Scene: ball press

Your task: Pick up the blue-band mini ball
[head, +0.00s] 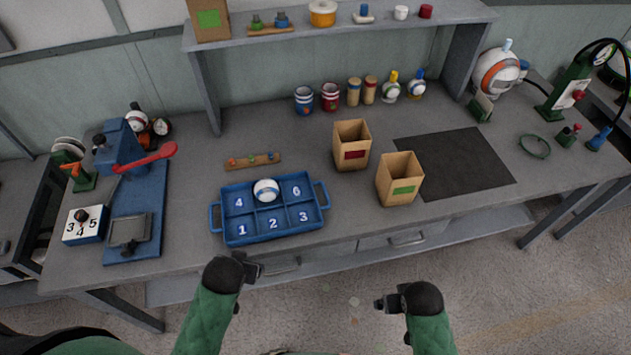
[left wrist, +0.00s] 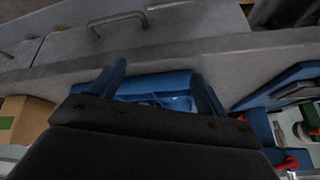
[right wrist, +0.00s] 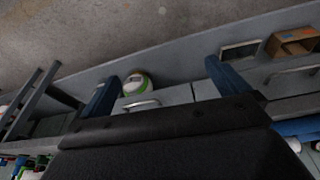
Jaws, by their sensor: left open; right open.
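A white ball with a blue band (head: 265,190) sits in the back middle compartment of the blue numbered tray (head: 215,218), between the 4 and 6 compartments. My left gripper (head: 254,268) is open and empty in front of the table edge, below the tray. In the left wrist view its two fingers (left wrist: 160,82) stand apart, with part of the tray (left wrist: 150,84) beyond them. My right gripper (head: 382,304) is open and empty, off the table's front edge to the right. Its fingers (right wrist: 162,90) stand apart in the right wrist view.
Two open cardboard boxes, one red-labelled (head: 352,146) and one green-labelled (head: 399,180), stand right of the tray. A peg strip (head: 252,161) lies behind it. The blue press with a red lever (head: 125,150) stands left. A white-green ball (right wrist: 138,84) shows in the right wrist view.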

